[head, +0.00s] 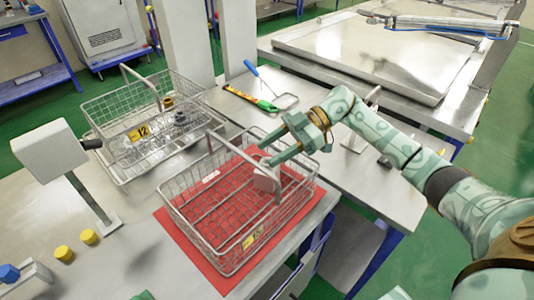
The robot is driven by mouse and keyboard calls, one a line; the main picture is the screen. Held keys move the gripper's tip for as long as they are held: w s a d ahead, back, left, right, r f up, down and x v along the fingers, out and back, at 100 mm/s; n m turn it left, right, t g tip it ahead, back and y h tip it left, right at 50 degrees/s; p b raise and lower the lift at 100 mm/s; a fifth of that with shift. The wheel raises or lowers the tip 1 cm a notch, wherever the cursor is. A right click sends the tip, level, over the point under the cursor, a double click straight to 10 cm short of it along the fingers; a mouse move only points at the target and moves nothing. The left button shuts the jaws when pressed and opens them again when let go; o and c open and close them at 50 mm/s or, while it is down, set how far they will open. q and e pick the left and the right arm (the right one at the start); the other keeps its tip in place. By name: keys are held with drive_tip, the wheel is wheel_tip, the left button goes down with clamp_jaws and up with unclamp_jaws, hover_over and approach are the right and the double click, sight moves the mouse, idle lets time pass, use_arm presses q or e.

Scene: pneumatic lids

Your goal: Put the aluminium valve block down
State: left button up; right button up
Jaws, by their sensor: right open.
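A small pale grey block (267,179), which looks like the aluminium valve block, is at the right side of the front wire basket (197,232). Basket wires and the handle partly cover it. My right gripper (272,150) reaches in from the right above the basket's far right part. It is open, with its fingertips just above the block. I cannot tell whether they touch it, or whether the block rests fully on the basket floor. My left gripper is not in view; only a green sliver shows at the bottom edge.
The front basket stands on a red mat (216,275). Its raised handle (245,163) is close to my gripper. A second wire basket (110,160), labelled 12, holds small parts behind left. A grey box on a post (50,150) and yellow caps (89,237) stand left.

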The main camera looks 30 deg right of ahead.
drive_tip(key=v, duration=1)
drive_tip(key=shift+r, duration=0.2)
